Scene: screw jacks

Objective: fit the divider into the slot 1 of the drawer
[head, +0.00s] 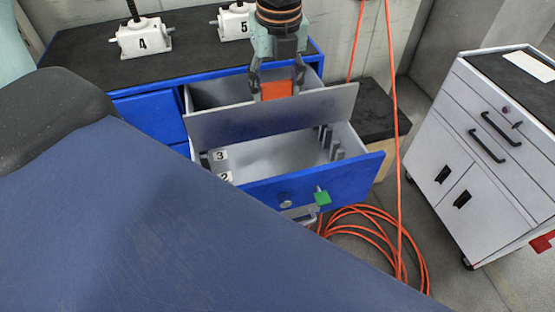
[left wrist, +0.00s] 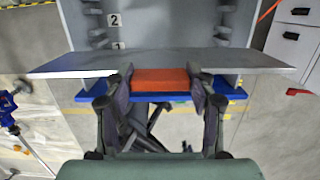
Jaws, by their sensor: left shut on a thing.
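My left gripper (head: 277,88) is shut on the orange grip of the divider (head: 240,121), a flat grey plate. In the left wrist view, the grip (left wrist: 160,79) is between the two fingers and the plate (left wrist: 70,64) spans crosswise. The plate looks held above the open drawer (head: 345,176), its ends overlapping both side walls in the picture. Slotted holders line the drawer's inner sides. Label 3 (head: 220,155) and part of label 2 show in the head view. Label 1 (left wrist: 118,46) shows in the left wrist view just beyond the plate. My right gripper is not in view.
The drawer is pulled from a blue cabinet with a dark top (head: 80,65) bearing screw jacks 4 (head: 143,40) and 5 (head: 232,22). A green tag (head: 322,197) is on the drawer front. Orange cable (head: 395,235) lies coiled on the floor. A white cabinet (head: 480,150) stands right.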

